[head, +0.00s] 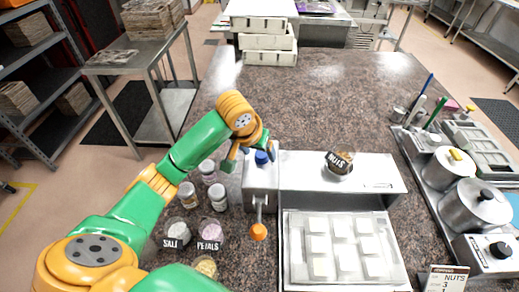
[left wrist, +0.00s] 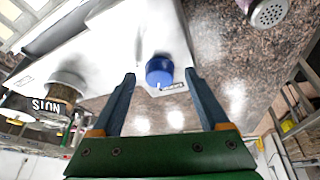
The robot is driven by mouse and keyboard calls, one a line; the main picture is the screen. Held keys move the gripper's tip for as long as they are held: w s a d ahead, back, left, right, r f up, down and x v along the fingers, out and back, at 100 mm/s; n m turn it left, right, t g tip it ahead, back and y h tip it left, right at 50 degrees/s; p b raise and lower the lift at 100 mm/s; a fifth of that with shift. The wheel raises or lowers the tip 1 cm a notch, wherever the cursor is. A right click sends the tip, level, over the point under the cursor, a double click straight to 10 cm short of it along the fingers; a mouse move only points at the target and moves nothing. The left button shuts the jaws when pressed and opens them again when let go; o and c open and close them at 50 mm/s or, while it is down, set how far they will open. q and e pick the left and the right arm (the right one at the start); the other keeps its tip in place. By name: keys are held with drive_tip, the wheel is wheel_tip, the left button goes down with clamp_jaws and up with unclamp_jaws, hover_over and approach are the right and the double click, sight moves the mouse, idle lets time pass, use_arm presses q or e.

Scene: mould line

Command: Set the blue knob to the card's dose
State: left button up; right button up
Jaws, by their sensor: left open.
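The blue knob (head: 261,158) sits on top of a white dispenser unit (head: 261,190) with an orange-tipped lever (head: 258,231). In the left wrist view the knob (left wrist: 159,70) shows a small white pointer mark beside a printed label too small to read. My left gripper (head: 246,155) is open at the knob. In the left wrist view its fingertips stand either side of the knob, with visible gaps; I cannot tell the depth. The card (head: 447,279) at the bottom right reads NUTS with a 3 below; its lower part is cut off. My right gripper is not in view.
A NUTS container (head: 340,163) stands on the white housing behind a tray of pale square moulds (head: 345,247). Several jars and bowls, including SALT (head: 177,232) and PETALS (head: 210,232), stand left of the dispenser. Pots (head: 475,205) stand right. The back counter is clear.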

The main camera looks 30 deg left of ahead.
use_arm(q)
drive_tip(key=shift+w+f, duration=0.5)
drive_tip(key=shift+w, duration=0.25)
drive_tip(key=shift+s+r, duration=0.15)
drive_tip(key=shift+s, duration=0.05)
clamp_jaws()
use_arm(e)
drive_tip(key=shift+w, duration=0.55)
